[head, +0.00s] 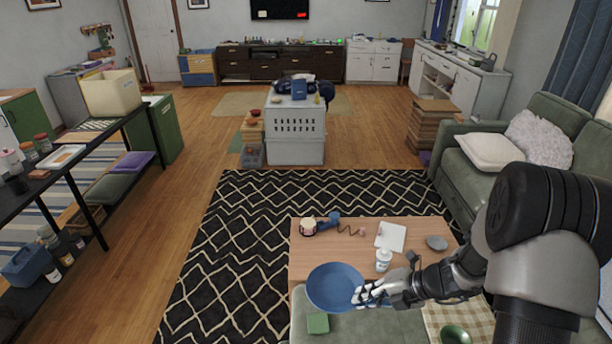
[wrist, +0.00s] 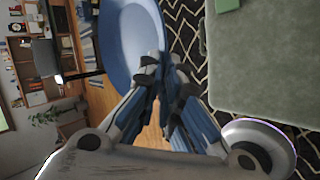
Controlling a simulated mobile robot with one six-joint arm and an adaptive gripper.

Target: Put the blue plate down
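The blue plate (head: 333,287) is a round, shallow dish in front of me. It also shows in the wrist view (wrist: 130,38), at the top. My gripper (head: 361,296) is at the plate's right edge, with its fingertips (wrist: 153,67) closed together on the rim. The plate appears held up, overlapping the near left part of the wooden coffee table (head: 350,258) and the green cushioned seat in the head view. The exact height of the plate above them cannot be told.
On the table are a white bottle (head: 383,260), a white notepad (head: 391,237), a grey stone-like item (head: 437,243), a mug (head: 308,226) and a blue item (head: 334,217). A green block (head: 318,323) lies on the seat (head: 375,327). A green bowl (head: 455,334) is at the right.

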